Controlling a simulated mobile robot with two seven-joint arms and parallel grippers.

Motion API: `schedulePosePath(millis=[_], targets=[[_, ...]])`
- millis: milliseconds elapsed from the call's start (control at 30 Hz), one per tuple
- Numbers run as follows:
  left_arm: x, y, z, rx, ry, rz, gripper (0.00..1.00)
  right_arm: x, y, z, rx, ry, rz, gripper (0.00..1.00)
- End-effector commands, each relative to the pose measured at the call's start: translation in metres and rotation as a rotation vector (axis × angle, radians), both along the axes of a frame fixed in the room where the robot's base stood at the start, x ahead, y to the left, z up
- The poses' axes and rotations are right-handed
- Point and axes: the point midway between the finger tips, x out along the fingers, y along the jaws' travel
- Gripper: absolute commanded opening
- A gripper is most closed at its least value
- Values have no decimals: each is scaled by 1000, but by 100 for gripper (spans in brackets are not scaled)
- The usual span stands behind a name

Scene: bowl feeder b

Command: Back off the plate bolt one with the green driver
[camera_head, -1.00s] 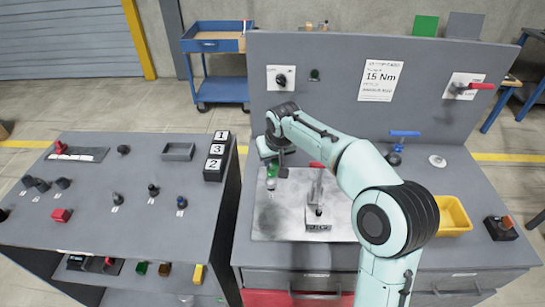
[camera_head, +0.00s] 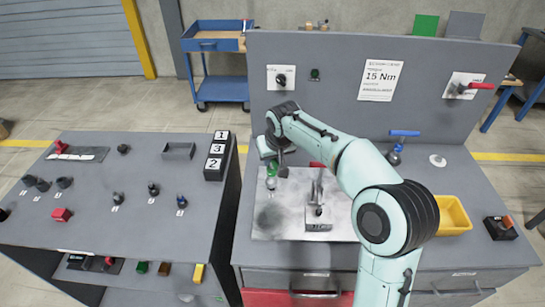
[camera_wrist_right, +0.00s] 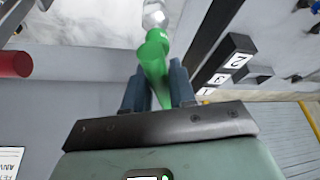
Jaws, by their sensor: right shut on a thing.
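My right gripper (camera_head: 276,163) is over the left back part of the grey metal plate (camera_head: 262,232) on the right bench. It is shut on the green driver (camera_head: 271,170), whose clear or metallic end shows below the green part. In the right wrist view the green driver (camera_wrist_right: 154,58) sits between the two fingers of my right gripper (camera_wrist_right: 157,78), its shiny end pointing away. I cannot tell whether the driver touches a bolt; plate bolt one cannot be made out. A clamp fixture with a red-tipped lever (camera_head: 318,212) stands on the plate. My left gripper is out of view.
My right arm crosses above the bench. A yellow bin (camera_head: 453,214), a blue-handled valve (camera_head: 397,150) and a red-and-black switch box (camera_head: 500,228) are to the right. A numbered block (camera_head: 214,160) stands on the left table's edge, across a gap.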

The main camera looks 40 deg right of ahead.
Motion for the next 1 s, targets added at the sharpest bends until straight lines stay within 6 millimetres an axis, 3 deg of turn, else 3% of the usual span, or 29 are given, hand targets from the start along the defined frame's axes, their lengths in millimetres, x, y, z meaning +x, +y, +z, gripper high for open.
schedulePosePath(millis=[1000], targets=[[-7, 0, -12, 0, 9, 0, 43, 0, 0, -16, -1, -3, 0, 0]])
